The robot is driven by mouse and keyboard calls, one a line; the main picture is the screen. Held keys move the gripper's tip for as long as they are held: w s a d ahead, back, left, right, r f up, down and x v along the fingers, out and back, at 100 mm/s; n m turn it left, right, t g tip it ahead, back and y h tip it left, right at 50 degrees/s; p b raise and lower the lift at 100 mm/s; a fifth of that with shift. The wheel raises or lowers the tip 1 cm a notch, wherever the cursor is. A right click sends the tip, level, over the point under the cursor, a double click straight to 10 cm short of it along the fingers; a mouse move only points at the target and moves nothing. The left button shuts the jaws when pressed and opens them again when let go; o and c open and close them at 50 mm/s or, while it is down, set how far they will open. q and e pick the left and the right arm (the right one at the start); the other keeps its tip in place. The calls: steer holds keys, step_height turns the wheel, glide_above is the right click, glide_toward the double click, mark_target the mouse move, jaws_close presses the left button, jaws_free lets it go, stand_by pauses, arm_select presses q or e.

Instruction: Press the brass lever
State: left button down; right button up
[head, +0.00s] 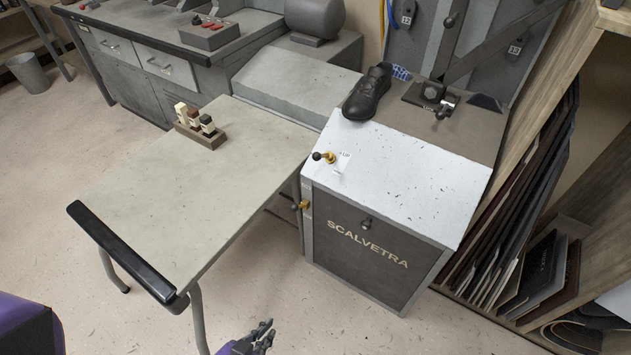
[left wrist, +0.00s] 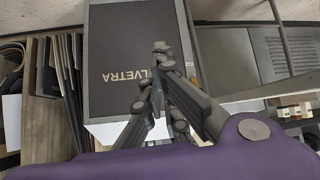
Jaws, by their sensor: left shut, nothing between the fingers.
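The stitcher cabinet (head: 365,240) is grey with a pale top and reads SCALVETRA. One lever (head: 325,157) with a brass mount and dark knob stands on the top's left corner, beside a small white label. A second brass lever (head: 302,205) with a dark knob sits lower, on the cabinet's left edge. My left gripper (head: 267,331) is shut and empty, low in front of the cabinet and apart from both levers. In the left wrist view its fingers (left wrist: 161,50) lie across the cabinet front; I cannot make out the levers there. My right gripper is not in view.
A grey-topped table (head: 165,205) with a black handle stands left of the cabinet, carrying a small block holder (head: 200,135). A black shoe (head: 368,92) sits at the machine's back. A rack of dark sheets (head: 515,210) is at the right. Floor in front is clear.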

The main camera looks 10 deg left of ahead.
arm_select(q)
steer(key=w+d+f+n+t+h+b, duration=0.1)
steer(key=w+d+n+t+h+b, duration=0.2)
steer(key=w+b, duration=0.85)
steer(key=w+d+n+t+h+b, duration=0.1)
steer(key=w+d+n+t+b, duration=0.45)
steer(key=w, duration=0.95)
steer(key=w+a+r+n+t+y+b, duration=0.2)
steer(key=a+r+n+t+b, duration=0.3)
steer(key=n, duration=0.6)
steer(key=a+r+t, duration=0.1)
steer(key=a+r, duration=0.1)
steer(key=a, duration=0.1)
steer(key=shift+a+r+y+b, duration=0.2)
steer(key=shift+y+b, duration=0.2)
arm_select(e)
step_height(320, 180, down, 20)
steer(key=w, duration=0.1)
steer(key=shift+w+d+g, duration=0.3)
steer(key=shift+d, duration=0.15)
arm_select(q)
steer(key=shift+w, duration=0.1)
steer(key=b, duration=0.1)
glide_toward(322, 157)
steer(key=a+r+x, duration=0.1)
steer(key=x, duration=0.4)
steer(key=shift+s, duration=0.3)
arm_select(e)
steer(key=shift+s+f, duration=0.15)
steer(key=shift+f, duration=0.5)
